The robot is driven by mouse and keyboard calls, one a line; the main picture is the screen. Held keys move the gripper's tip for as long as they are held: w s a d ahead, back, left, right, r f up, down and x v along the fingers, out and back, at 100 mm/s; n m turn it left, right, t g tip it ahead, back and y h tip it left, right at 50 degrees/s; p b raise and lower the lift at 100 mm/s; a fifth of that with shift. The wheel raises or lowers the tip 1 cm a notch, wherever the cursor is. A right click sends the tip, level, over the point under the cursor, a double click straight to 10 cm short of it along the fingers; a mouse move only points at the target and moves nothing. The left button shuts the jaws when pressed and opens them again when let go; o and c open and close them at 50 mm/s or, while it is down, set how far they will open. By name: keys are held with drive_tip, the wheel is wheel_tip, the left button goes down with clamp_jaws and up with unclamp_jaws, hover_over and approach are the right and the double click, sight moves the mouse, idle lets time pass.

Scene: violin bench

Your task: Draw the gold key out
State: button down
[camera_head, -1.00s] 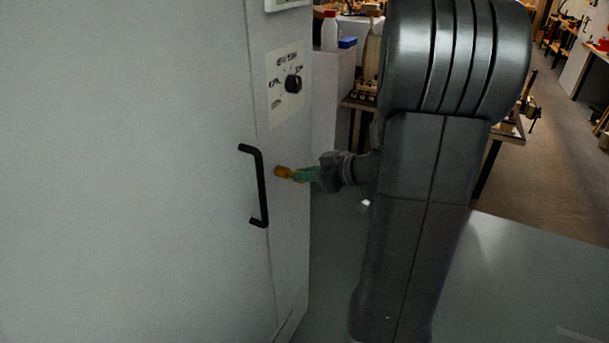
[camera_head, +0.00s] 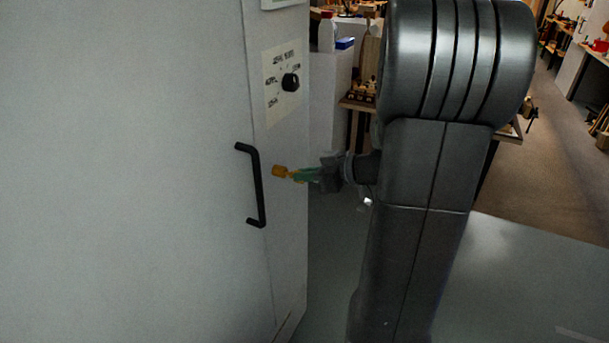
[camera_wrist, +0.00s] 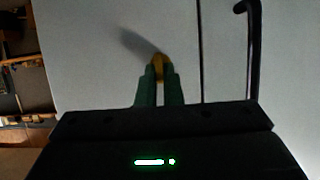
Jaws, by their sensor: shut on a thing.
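The gold key (camera_head: 280,171) is between the green fingertips of my gripper (camera_head: 299,174), in front of the grey cabinet's narrow front panel, right of the black door handle (camera_head: 256,186). In the wrist view the key's gold end (camera_wrist: 159,66) shows beyond the two green fingers (camera_wrist: 159,84), which are shut on it. A shadow falls on the panel up and left of the key there. Whether the key's tip is still in the panel cannot be told; the fingers hide part of it.
The cabinet door (camera_head: 130,180) fills the left side. A workbench (camera_head: 360,103) with tools stands behind. Free floor (camera_head: 545,190) lies at the right.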

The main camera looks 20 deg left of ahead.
drive_tip(key=shift+s+d+b, duration=0.15)
drive_tip(key=shift+d+b, duration=1.1)
drive_tip(key=shift+d, duration=0.25)
drive_tip(key=shift+r, duration=0.1)
wheel_tip(320, 180, up, 7)
drive_tip(key=p, duration=0.1)
idle(0.3)
